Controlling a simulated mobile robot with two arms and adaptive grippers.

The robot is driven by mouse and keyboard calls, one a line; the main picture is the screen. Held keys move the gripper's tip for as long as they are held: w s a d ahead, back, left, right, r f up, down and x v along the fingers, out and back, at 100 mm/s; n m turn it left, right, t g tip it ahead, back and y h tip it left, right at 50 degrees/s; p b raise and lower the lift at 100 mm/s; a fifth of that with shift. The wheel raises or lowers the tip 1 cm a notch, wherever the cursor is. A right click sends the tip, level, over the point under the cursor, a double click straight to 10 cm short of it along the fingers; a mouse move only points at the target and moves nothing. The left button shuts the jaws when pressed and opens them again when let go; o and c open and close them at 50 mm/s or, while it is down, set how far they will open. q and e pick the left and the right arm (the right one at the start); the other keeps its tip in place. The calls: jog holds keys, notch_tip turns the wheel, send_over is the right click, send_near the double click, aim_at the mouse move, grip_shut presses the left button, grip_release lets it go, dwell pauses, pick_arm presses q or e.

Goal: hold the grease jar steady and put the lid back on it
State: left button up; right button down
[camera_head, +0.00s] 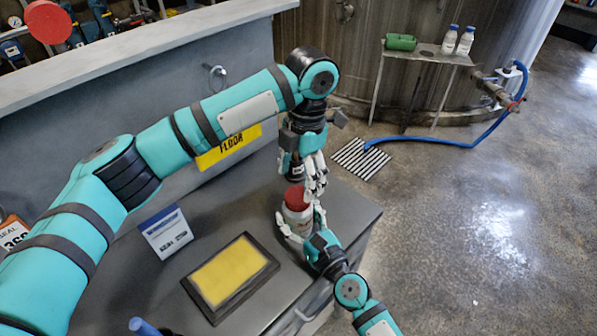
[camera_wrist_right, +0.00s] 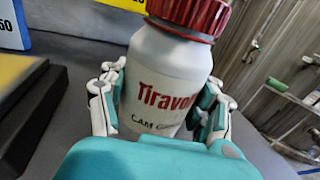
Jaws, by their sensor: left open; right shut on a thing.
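The white grease jar (camera_head: 298,214) stands on the grey bench top with its red lid (camera_head: 294,198) on its mouth. My right gripper (camera_head: 297,232) is shut around the jar's body from the front. In the right wrist view the jar (camera_wrist_right: 165,85) sits between its fingers (camera_wrist_right: 163,105), with red lettering facing me. The lid (camera_wrist_right: 190,14) covers the neck there, its top cut off by the frame; I cannot tell whether it is screwed tight. My left gripper (camera_head: 314,185) is open, pointing down beside and just above the lid, on its right side in the head view.
On the bench (camera_head: 215,232) lie a black-framed yellow pad (camera_head: 232,272) and a standing blue-and-white card (camera_head: 166,231). A low wall runs behind. The bench's right edge is close to the jar. A side table (camera_head: 427,56) with bottles (camera_head: 465,41) stands farther back.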

pick_arm(q)
jog(key=n, duration=0.4)
jog(key=shift+r+n, duration=0.25)
jog(key=shift+n, duration=0.15)
jog(key=n, duration=0.4)
jog(key=shift+r, duration=0.2)
jog(key=n, duration=0.4)
jog(key=shift+r+t, duration=0.15)
jog(key=shift+t, duration=0.15)
jog(key=n, duration=0.4)
jog(key=shift+r+n+h, duration=0.2)
jog(key=shift+n+h, duration=0.1)
jog(key=shift+n, duration=0.1)
jog(key=n, duration=0.4)
jog(key=shift+a+r, duration=0.1)
jog(key=shift+r, duration=0.1)
jog(key=n, duration=0.6)
jog(key=shift+r, duration=0.25)
jog(key=n, duration=0.4)
jog(key=shift+r+n, duration=0.15)
jog(key=shift+n, duration=0.15)
jog(key=n, duration=0.4)
jog(key=shift+s+r, duration=0.1)
jog(key=shift+r, duration=0.05)
